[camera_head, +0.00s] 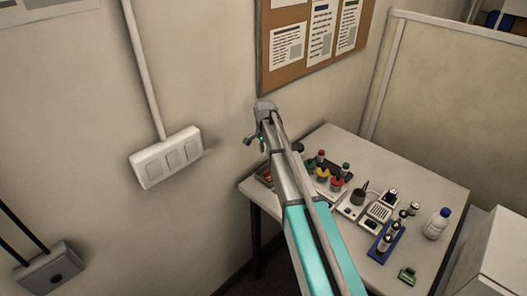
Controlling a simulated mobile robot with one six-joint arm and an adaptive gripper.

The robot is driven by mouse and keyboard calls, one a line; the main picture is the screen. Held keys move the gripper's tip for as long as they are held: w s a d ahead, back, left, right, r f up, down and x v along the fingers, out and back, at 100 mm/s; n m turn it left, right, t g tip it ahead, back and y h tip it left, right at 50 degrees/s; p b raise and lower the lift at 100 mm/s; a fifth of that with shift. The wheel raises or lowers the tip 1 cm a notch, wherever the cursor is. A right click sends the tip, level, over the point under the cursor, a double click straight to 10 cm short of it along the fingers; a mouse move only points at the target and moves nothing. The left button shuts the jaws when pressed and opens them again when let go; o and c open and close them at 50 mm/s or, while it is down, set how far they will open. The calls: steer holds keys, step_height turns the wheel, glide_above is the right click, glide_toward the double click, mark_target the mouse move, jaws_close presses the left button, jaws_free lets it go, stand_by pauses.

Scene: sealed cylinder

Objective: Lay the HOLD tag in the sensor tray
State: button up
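My gripper (256,144) is at the end of my raised arm, left of the table's far corner and in front of the wall. Its two small fingers look spread apart, with nothing seen between them. I cannot make out a HOLD tag. A blue rack (381,249) with small cylinders stands nearer the front. I cannot tell which of these, if any, is the sensor tray.
The table (417,178) also bears a white device (378,214), a white bottle with a blue cap (437,224) and a green item (407,276). A white box (500,262) stands at the right. The table's back right is clear.

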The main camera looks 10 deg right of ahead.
steer(key=s+d+n, duration=0.1)
steer(key=s+n, duration=0.9)
steer(key=s, duration=2)
steer(key=shift+s+n, duration=0.25)
steer(key=shift+n, duration=0.15)
steer(key=shift+d, duration=0.1)
steer(key=shift+f+b, duration=1.15)
